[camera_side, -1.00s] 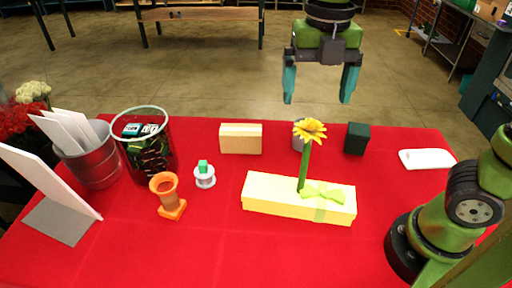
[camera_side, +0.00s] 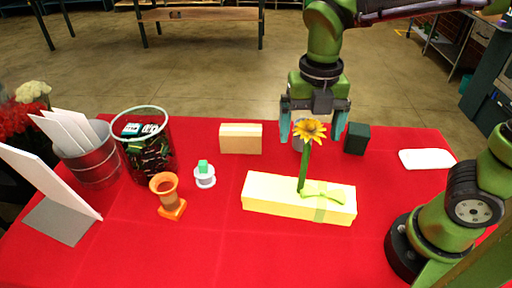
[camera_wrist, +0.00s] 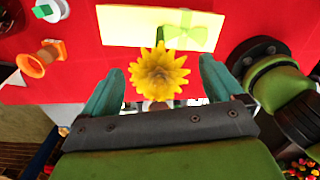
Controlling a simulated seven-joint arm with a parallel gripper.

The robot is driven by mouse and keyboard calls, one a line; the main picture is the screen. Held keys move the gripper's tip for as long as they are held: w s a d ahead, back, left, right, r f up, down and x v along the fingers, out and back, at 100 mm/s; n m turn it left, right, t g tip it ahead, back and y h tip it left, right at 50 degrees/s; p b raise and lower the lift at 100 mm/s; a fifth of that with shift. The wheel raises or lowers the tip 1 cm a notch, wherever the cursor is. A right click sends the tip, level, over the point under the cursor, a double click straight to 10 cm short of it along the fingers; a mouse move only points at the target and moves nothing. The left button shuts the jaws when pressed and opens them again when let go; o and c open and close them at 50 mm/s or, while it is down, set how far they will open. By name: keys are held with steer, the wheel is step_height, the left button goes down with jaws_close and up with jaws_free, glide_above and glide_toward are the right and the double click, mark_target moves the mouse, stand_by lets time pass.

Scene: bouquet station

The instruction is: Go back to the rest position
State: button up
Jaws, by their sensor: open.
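My gripper (camera_side: 313,130) is open, with its teal fingers pointing down behind the yellow flower (camera_side: 309,131) in the side view. The flower stands upright on a green stem at the pale yellow box (camera_side: 270,203) with a green bow. In the wrist view the flower head (camera_wrist: 159,71) shows between the two spread fingers of my gripper (camera_wrist: 160,88), and the box (camera_wrist: 125,25) lies beyond it. I cannot tell whether the fingers touch the flower. A grey cup (camera_side: 297,141) stands behind the flower, partly hidden.
On the red table (camera_side: 130,240) are a dark green box (camera_side: 357,138), a tan box (camera_side: 241,139), an orange vase (camera_side: 168,195), a spool (camera_side: 205,176), a wire basket (camera_side: 150,150), a metal bucket (camera_side: 95,165) and a white pad (camera_side: 427,159). The front of the table is clear.

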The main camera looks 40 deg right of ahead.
mark_target(308, 147)
stand_by(0.4)
steer(key=shift+f, duration=1.3)
step_height(308, 147, up, 11)
steer(key=shift+r, duration=0.2)
step_height(308, 147, down, 12)
steer(key=shift+f, duration=0.15)
steer(key=r, duration=0.4)
steer(key=shift+s+d+r, duration=0.1)
steer(key=shift+s+r, duration=0.05)
steer(key=shift+s, duration=0.05)
steer(key=shift+s+d, duration=0.2)
steer(key=shift+s, duration=0.3)
steer(key=shift+o, duration=0.4)
